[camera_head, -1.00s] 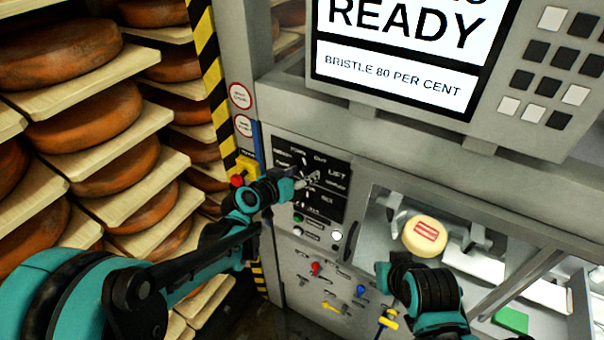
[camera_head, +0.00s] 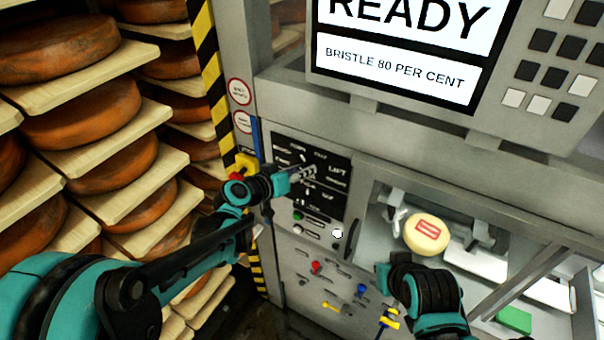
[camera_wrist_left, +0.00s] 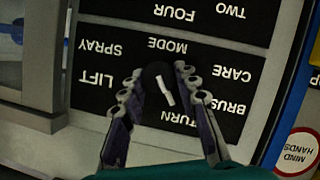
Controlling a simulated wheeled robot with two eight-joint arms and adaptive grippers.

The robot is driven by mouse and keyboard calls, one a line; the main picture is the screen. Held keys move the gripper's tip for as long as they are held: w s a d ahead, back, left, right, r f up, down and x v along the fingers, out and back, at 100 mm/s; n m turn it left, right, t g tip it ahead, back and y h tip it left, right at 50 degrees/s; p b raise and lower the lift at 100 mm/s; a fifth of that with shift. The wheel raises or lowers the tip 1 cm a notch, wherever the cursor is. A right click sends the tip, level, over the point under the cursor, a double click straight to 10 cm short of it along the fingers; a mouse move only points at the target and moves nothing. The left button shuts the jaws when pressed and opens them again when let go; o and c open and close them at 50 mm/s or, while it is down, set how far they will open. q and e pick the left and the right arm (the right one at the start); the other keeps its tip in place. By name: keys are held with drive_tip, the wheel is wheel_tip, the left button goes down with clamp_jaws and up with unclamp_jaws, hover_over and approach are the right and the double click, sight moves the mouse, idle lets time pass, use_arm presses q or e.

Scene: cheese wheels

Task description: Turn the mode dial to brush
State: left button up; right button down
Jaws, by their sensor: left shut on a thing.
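The mode dial (camera_wrist_left: 157,82) is a dark round knob with a white pointer mark. In the left wrist view, which shows the panel upside down, the labels LIFT, SPRAY, MODE, CARE, BRUSH and TURN surround it. The mark slants, with its lower end towards the TURN and BRUSH side; its exact setting is hard to tell. My left gripper (camera_wrist_left: 160,92) is shut on the dial, one finger on each side. In the head view my left gripper (camera_head: 307,174) is at the black label panel (camera_head: 325,208) and hides the dial.
A screen (camera_head: 395,70) reads READY and BRISTLE 80 PER CENT. A pale cheese wheel (camera_head: 426,233) sits in the machine's bay at right. Racks of orange cheese wheels (camera_head: 80,112) fill the left. A yellow box with a red button (camera_head: 240,170) is close to my left wrist.

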use_arm(q)
drive_tip(key=shift+w+a+f+n+g+h+b, duration=0.15)
drive_tip(key=shift+n+h+b, duration=0.65)
drive_tip(key=shift+n+b, duration=0.45)
drive_tip(key=shift+a+n+g+h+b, duration=0.15)
drive_tip(key=shift+n+h+b, duration=0.65)
drive_tip(key=shift+n+b, duration=0.4)
drive_tip(key=shift+d, duration=0.1)
drive_tip(key=o, duration=1.1)
drive_tip(key=shift+o, duration=0.2)
drive_tip(key=v, duration=1.2)
